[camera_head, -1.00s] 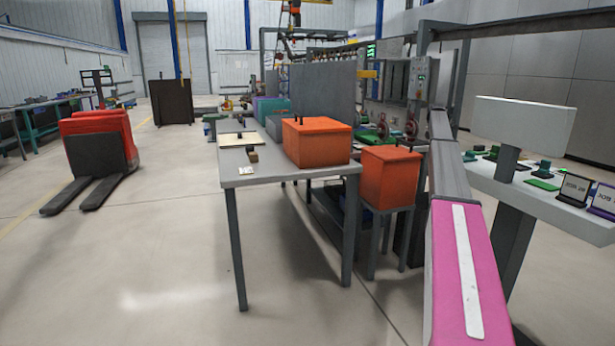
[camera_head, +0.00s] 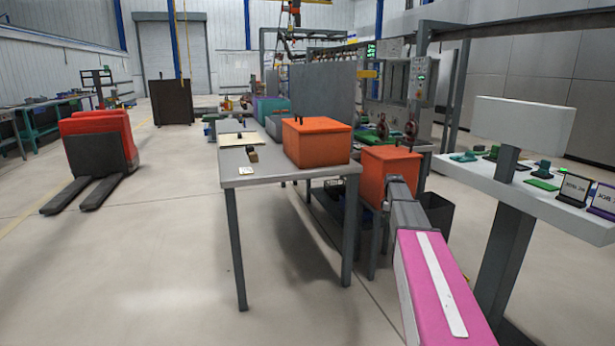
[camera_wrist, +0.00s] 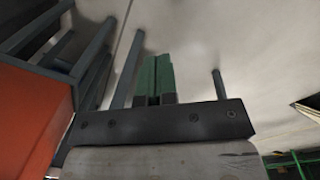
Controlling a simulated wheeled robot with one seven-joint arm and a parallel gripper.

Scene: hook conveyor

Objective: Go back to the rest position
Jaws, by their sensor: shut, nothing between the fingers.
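My gripper (camera_wrist: 154,80) shows in the wrist view as two green fingers side by side, shut, with nothing held between them. It points over the pale floor. In the head view my pink and grey arm reaches in from the lower right, its far end in front of the smaller orange box (camera_head: 376,168); the fingers cannot be made out there. In the wrist view an orange box side (camera_wrist: 28,120) and grey stand legs lie close at the left of the gripper, apart from the fingers.
A grey table (camera_head: 262,178) bears a larger orange box (camera_head: 318,143) and small parts. A white shelf (camera_head: 475,176) with small green parts and signs stands right of my arm. A dark bin (camera_head: 437,212) stands just behind the arm. A red pallet truck (camera_head: 98,140) is far left; open floor lies between.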

